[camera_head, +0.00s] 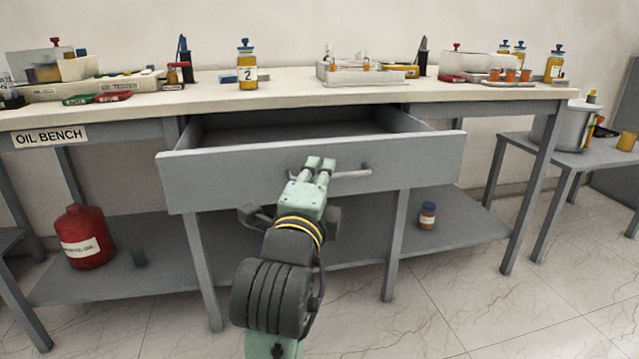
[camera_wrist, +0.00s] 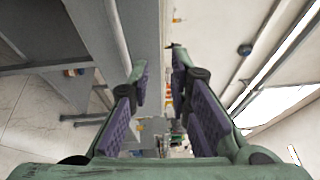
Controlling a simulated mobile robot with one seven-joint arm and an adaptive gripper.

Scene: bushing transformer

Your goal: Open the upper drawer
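The upper drawer (camera_head: 240,180) is a wide grey drawer under the bench top. It is pulled well out, and its empty-looking inside shows above the front panel. A pale bar handle (camera_head: 352,174) runs across its front. My gripper (camera_head: 320,163) is at the middle of the handle, and its fingers cover part of the bar. In the wrist view my gripper (camera_wrist: 160,72) has its two purple-padded fingers apart, with a clear gap between them. The grey drawer front shows beside and behind the left finger. I cannot tell whether a finger touches the handle.
The bench top (camera_head: 300,98) holds bottles, trays and tools, including a yellow bottle (camera_head: 246,68) marked 2. A red jug (camera_head: 84,238) and a small brown bottle (camera_head: 427,215) stand on the lower shelf. A side table (camera_head: 590,155) with a metal pot is at right. The front floor is open.

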